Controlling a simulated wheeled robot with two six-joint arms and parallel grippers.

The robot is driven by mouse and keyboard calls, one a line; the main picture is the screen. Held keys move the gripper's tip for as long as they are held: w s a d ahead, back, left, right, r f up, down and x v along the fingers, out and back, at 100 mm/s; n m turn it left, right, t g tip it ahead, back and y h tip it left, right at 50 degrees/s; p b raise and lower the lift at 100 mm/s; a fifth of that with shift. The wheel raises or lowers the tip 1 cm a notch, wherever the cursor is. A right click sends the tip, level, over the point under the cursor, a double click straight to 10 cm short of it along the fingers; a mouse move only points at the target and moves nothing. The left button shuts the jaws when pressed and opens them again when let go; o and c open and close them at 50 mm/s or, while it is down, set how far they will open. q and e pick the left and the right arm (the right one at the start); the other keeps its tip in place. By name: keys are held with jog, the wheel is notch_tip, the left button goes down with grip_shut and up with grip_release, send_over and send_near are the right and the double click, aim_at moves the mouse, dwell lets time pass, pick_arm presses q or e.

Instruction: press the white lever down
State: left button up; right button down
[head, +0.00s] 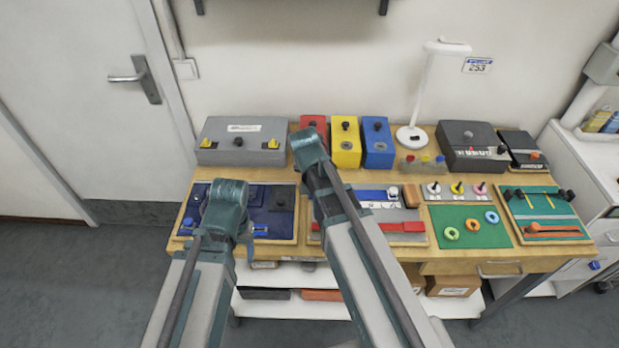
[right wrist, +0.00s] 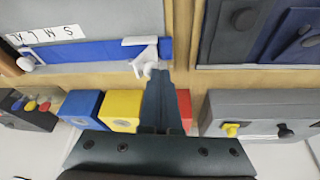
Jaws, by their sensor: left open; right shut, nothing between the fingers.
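The white lever (right wrist: 146,62) sits at one end of a blue strip (right wrist: 85,50) on a grey panel in the right wrist view. In the head view my right arm hides it; only the panel's right part (head: 400,226) shows. My right gripper (right wrist: 160,78) is shut and empty, its fingertips right at the lever's free end. I cannot tell whether they touch it. In the head view that gripper is hidden behind its own arm. My left gripper (head: 226,212) is open over the dark blue board (head: 277,222), left of the panel, its fingers mostly hidden.
Red (head: 314,125), yellow (head: 346,143) and blue (head: 378,143) boxes stand behind the panel. A grey box (head: 243,128) is at back left. A green board with rings (head: 469,225) lies to the right. A white lamp (head: 413,135) stands at the back.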

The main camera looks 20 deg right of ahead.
jog(key=shift+s+d+t+y, duration=0.3)
jog(key=shift+d+y, duration=0.45)
jog(key=shift+y, duration=0.15)
jog(key=shift+d+m+y, duration=0.3)
jog(key=shift+y, duration=0.1)
jog(key=shift+s+d+f+t+y+b, duration=0.2)
jog(key=shift+d+t+y+b, duration=0.1)
jog(key=shift+d+y+b, duration=0.4)
jog(key=y+b, duration=0.1)
jog(key=d+y+b, duration=0.1)
jog(key=shift+s+d+f+m+t+y+b, duration=0.1)
jog(key=shift+s+f+m+t+y+b, duration=0.05)
jog(key=shift+f+m+t+y+b, duration=0.2)
jog(key=shift+r+p, duration=0.3)
jog(key=shift+p, duration=0.1)
jog(key=shift+a, duration=0.25)
jog(key=shift+r, duration=0.15)
jog(key=shift+r+p, duration=0.7)
jog(key=shift+p, duration=0.15)
